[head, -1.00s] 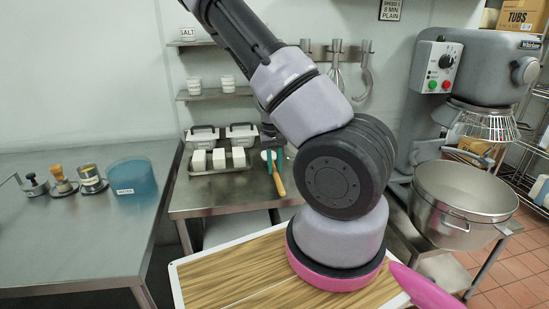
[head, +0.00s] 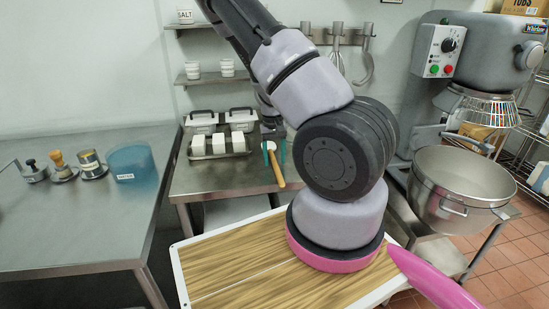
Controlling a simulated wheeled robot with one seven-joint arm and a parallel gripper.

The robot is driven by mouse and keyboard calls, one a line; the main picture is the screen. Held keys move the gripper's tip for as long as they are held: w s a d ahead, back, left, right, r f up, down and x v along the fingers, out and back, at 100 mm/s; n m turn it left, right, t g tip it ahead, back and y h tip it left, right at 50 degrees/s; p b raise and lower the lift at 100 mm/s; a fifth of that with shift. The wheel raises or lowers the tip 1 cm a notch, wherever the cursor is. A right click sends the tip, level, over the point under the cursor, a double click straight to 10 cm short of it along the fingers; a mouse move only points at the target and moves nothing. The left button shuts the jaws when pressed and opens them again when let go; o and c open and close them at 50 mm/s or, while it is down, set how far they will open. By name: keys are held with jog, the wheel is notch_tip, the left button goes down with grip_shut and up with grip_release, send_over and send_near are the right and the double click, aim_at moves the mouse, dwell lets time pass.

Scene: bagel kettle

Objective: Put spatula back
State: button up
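A spatula with a light wooden handle (head: 277,177) is at the right part of the far steel counter. Its handle points toward me and slightly right. A small whitish part shows at its upper end. My gripper (head: 274,152) is at that upper end, with teal fingers apart on either side of it. The gripper looks open, with a gap between the fingers and the handle. My arm hides part of the gripper and the counter to its right. Whether the spatula touches the counter is too small to tell.
White blocks on a tray (head: 196,157) and lidded bins (head: 240,114) stand left of the gripper. A rail (head: 320,38) with hanging utensils is on the wall. A wooden board (head: 235,262) is in front. A mixer (head: 465,60) and steel bowl (head: 463,185) stand right.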

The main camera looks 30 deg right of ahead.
jog(key=s+a+r+t+y, duration=0.1)
jog(key=a+r, duration=0.2)
jog(key=r, duration=0.6)
jog(key=s+a+r+t+y, duration=0.1)
jog(key=s+a+r+y, duration=0.15)
jog(key=r, duration=0.65)
jog(key=s+a+r+t+y, duration=0.1)
jog(key=a+r, duration=0.3)
jog(key=r, duration=0.6)
jog(key=s+a+r+t+h, duration=0.1)
jog(key=s+r+t, duration=0.1)
jog(key=s+r, duration=0.3)
jog(key=s+a+r+m+t+h, duration=0.1)
jog(key=s+r+t, duration=0.1)
jog(key=s+r, duration=0.4)
jog(key=shift+s+a+r+t, duration=0.2)
jog(key=shift+a+r+t, duration=0.2)
jog(key=shift+r, duration=0.5)
